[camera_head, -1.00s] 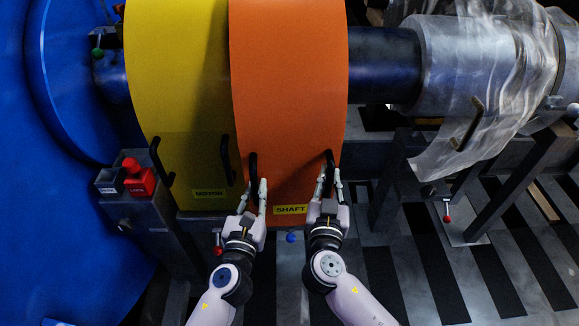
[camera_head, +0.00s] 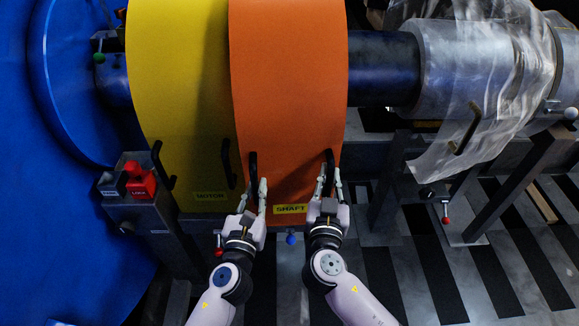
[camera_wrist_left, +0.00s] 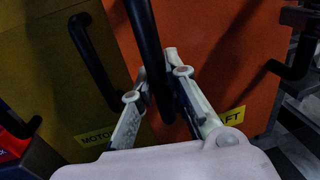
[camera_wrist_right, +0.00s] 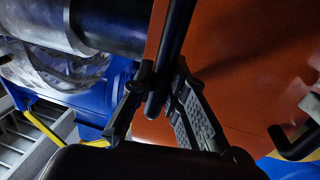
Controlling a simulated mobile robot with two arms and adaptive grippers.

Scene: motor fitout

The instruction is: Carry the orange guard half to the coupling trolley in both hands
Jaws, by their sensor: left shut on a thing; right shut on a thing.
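The orange guard half (camera_head: 290,100) is a curved plate with a yellow SHAFT label (camera_head: 290,209). It stands over the dark shaft, right beside the yellow guard. Two black handles stick out near its lower edge. My left gripper (camera_head: 256,188) is shut on its left handle (camera_wrist_left: 146,40), and the left wrist view shows the bar between the fingers. My right gripper (camera_head: 328,178) is shut on its right handle (camera_wrist_right: 176,40), and the right wrist view shows that bar between the fingers. I cannot make out a coupling trolley in these views.
The yellow guard (camera_head: 180,90) labelled MOTOR adjoins on the left. A red LOCK box (camera_head: 140,180) and a large blue housing (camera_head: 60,220) lie further left. The dark shaft (camera_head: 382,68) and a film-wrapped metal cylinder (camera_head: 460,65) are on the right. Striped floor (camera_head: 400,270) shows at lower right.

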